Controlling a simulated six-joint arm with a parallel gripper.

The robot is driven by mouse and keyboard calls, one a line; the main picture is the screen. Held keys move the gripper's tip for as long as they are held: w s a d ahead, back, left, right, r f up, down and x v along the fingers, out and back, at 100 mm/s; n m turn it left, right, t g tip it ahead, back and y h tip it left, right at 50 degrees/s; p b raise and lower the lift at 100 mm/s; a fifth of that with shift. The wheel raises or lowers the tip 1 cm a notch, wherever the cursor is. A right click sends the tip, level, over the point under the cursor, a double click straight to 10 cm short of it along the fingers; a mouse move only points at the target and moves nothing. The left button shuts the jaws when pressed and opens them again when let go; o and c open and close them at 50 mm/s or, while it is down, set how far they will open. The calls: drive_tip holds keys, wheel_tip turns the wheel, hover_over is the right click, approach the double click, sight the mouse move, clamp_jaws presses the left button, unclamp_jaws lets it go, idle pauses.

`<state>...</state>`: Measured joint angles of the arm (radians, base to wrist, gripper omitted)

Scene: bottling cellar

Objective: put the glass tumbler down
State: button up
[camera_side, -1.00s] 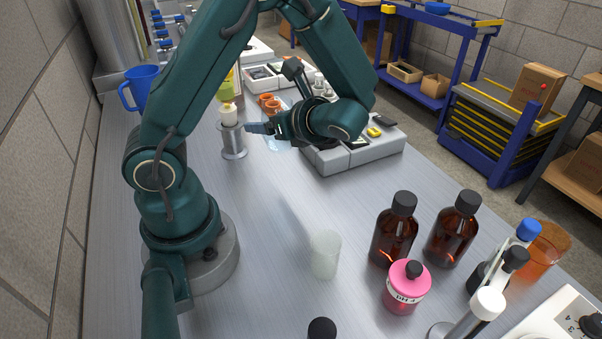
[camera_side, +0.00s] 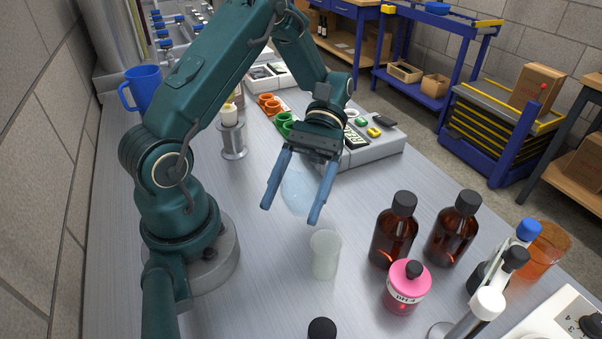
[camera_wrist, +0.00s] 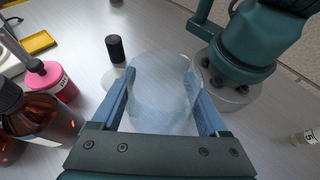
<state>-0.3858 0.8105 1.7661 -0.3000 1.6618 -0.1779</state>
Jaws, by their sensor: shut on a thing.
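The clear, faintly bluish glass tumbler (camera_side: 297,190) is between the two blue fingers of my gripper (camera_side: 290,213), which is shut on it. The fingers point down and toward the camera in the side view, and the tumbler appears to be above the steel bench (camera_side: 255,265). Its gap to the bench is hard to judge. In the wrist view the tumbler (camera_wrist: 163,95) fills the space between the fingers, and its see-through wall makes the edges faint.
A frosted cup (camera_side: 325,257) stands on the bench just in front of my gripper. Two brown bottles (camera_side: 395,232) and a pink bottle (camera_side: 405,290) stand to its right. A grey instrument (camera_side: 368,145) is behind. Bare bench lies left of the cup.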

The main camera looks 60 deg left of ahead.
drive_tip(key=w+a+r+n+t+h, duration=0.3)
drive_tip(key=w+a+r+n+t, duration=0.2)
drive_tip(key=w+a+n+t, duration=0.9)
drive_tip(key=shift+n+t, duration=0.7)
drive_tip(key=shift+t, duration=0.1)
drive_tip(key=s+x, duration=0.1)
drive_tip(key=x, duration=0.4)
drive_tip(key=s+x, duration=0.1)
drive_tip(key=x, duration=0.4)
drive_tip(key=s+d+x, duration=0.1)
drive_tip(key=x, duration=0.3)
drive_tip(key=shift+w+d+f, duration=0.2)
drive_tip(key=shift+d+f, duration=0.2)
drive_tip(key=shift+f, duration=2.15)
drive_tip(key=shift+f, duration=0.1)
drive_tip(key=o, duration=1.3)
